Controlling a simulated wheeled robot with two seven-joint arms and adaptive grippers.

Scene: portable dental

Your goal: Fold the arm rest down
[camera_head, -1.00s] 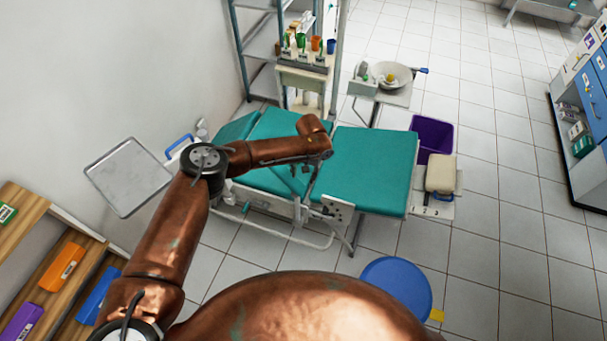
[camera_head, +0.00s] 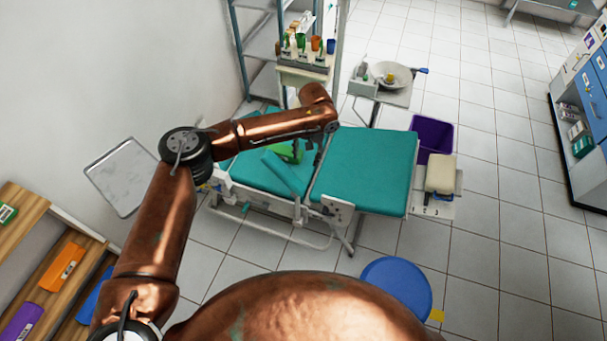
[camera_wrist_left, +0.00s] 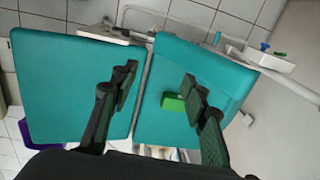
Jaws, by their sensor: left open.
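The teal arm rest (camera_head: 282,170) is a narrow padded piece at the near side of the teal chair (camera_head: 368,172). It stands tilted, leaning up to the left, near the gap between the two cushions. My left gripper (camera_head: 319,155) hangs over the chair just right of the arm rest, mostly hidden by my own arm. In the left wrist view my left gripper (camera_wrist_left: 158,92) is open and empty, its fingers spread above the gap between the cushions. My right gripper is not in view.
A green object (camera_head: 289,151) lies on the left cushion. A metal tray (camera_head: 124,177) is at the left wall. A blue round stool seat (camera_head: 397,287) stands in front, a purple bin (camera_head: 432,136) behind right. The floor at right is clear.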

